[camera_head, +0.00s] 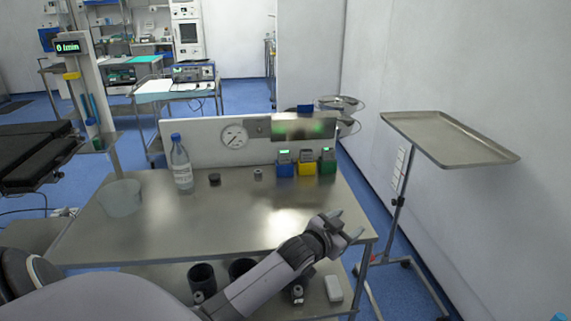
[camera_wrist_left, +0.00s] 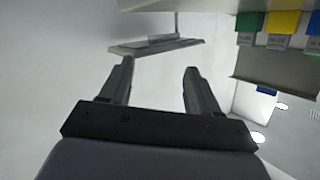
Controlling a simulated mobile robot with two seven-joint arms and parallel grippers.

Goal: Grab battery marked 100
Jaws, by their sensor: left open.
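Three small battery-like blocks stand in a row at the back right of the steel table: a blue one (camera_head: 285,169), a yellow one (camera_head: 306,169) and a green one (camera_head: 328,167). Their markings are too small to read, so I cannot tell which is marked 100. My left gripper (camera_head: 346,224) is open and empty near the table's right edge, in front of the blocks and apart from them. In the left wrist view, its fingers (camera_wrist_left: 159,66) hold nothing; the green (camera_wrist_left: 250,22), yellow (camera_wrist_left: 284,22) and blue (camera_wrist_left: 314,24) blocks show at upper right, upside down. My right gripper is not in view.
A backboard with a round gauge (camera_head: 234,136) rises behind the blocks. A clear bottle (camera_head: 181,165), a dark small cap (camera_head: 214,179) and a glass bowl (camera_head: 121,198) stand on the left. A tray stand (camera_head: 450,140) is at the right. The table's middle is clear.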

